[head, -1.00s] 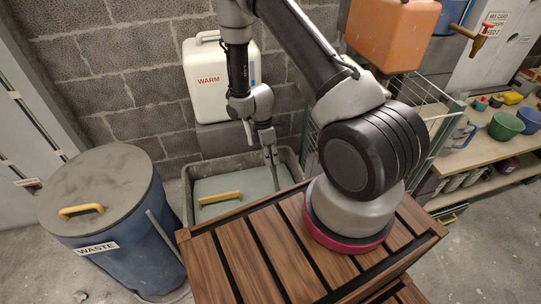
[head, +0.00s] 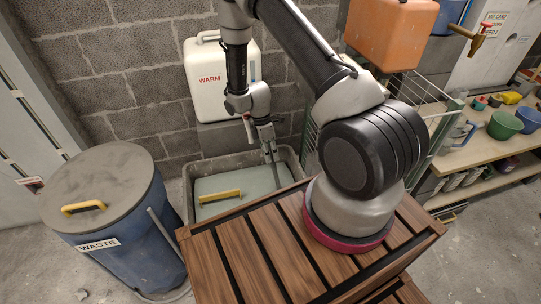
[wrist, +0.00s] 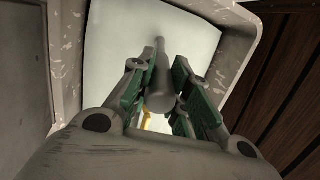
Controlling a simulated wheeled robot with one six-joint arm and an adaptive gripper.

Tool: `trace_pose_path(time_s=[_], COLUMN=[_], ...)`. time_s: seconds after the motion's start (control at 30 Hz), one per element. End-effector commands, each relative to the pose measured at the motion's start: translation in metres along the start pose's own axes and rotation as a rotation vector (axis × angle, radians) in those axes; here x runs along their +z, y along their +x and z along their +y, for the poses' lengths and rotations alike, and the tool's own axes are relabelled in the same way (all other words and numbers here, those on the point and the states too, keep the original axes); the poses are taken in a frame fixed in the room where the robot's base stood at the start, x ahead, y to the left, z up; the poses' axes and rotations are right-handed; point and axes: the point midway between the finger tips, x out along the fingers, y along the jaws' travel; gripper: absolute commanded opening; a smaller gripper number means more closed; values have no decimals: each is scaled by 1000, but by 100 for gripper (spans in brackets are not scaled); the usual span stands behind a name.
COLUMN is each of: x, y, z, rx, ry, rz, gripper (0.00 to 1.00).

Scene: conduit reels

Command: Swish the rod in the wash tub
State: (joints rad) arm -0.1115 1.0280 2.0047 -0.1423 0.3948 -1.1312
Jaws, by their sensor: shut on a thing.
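The wash tub is a grey, worn basin (head: 186,196) on the floor against the block wall, with pale greenish water (head: 232,183) inside. My gripper (head: 269,152) is over the right part of the tub, pointing down. It is shut on a grey rod (head: 276,176), whose lower part points down to the water; I cannot tell how deep its tip is. In the wrist view, the rod (wrist: 160,88) lies between the green-padded fingers (wrist: 160,95), and the tub rim (wrist: 68,55) surrounds pale water.
A yellow bar (head: 220,196) shows at the tub's front. A blue waste bin (head: 140,248) stands left, and a wooden slatted top (head: 235,255) is close in front. A white WARM container (head: 212,95) hangs behind. Shelves (head: 470,150) stand right.

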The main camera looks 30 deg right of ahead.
Motion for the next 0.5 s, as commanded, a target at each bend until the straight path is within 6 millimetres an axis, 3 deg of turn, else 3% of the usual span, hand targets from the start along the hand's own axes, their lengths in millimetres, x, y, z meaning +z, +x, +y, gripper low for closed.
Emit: trace_pose_path(time_s=[0.03,0.3,0.5], x=[-3,-5,-5], y=[-7,6,9], z=[14,-33,-44], rx=[49,43,41], ry=[18,13,14], rz=[18,16,17], gripper=[0,0,0])
